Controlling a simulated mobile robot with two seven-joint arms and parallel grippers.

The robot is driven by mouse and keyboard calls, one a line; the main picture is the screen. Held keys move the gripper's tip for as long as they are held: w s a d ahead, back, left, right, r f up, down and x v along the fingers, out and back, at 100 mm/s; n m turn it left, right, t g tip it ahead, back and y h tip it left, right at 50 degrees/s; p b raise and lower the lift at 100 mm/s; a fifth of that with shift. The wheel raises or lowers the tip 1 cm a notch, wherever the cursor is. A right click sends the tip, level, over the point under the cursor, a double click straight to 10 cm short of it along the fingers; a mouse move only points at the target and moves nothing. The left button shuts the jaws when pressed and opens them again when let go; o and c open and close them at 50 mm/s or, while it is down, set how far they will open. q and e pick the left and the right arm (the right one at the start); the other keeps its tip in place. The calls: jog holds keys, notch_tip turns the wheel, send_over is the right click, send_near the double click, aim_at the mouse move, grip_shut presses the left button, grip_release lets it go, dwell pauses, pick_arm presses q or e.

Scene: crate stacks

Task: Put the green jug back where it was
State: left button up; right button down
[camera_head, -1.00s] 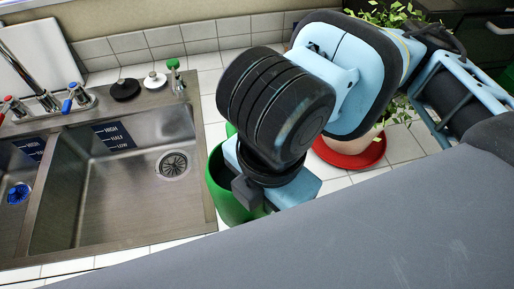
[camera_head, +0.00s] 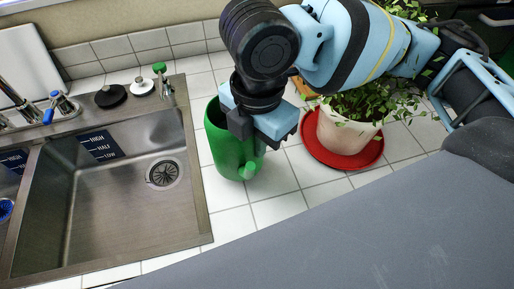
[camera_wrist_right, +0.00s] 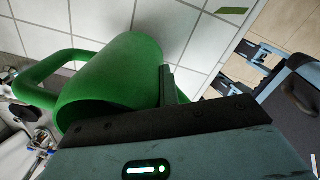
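The green jug (camera_head: 230,150) is on or just above the white tiled counter, right of the sink; I cannot tell whether its base touches the tiles. My right gripper (camera_head: 258,128) is at the jug's right upper side, near the rim. In the right wrist view the jug (camera_wrist_right: 115,75) fills the left half, with its handle to the left. One dark finger (camera_wrist_right: 168,86) lies against the jug's wall; the other finger is hidden. The gripper appears shut on the jug. My left gripper is not in view.
The steel sink (camera_head: 110,235) with its drain lies left of the jug. A potted plant (camera_head: 345,130) on a red saucer (camera_head: 350,160) stands to the right. A black stopper (camera_head: 110,96) and a white one (camera_head: 143,87) lie behind the sink. Tiles in front of the jug are clear.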

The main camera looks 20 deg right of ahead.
notch_tip(320, 180, down, 3)
jog(key=shift+r, duration=0.2)
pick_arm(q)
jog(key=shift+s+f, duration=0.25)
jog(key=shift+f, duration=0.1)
pick_arm(e)
jog(key=shift+s, duration=0.1)
jog(key=c, duration=1.6)
grip_release()
jog(key=shift+f, duration=0.15)
jog(key=shift+c, duration=0.2)
notch_tip(320, 180, up, 11)
jog(key=shift+r+p, duration=0.15)
jog(key=shift+p, duration=0.7)
jog(key=shift+r, duration=0.55)
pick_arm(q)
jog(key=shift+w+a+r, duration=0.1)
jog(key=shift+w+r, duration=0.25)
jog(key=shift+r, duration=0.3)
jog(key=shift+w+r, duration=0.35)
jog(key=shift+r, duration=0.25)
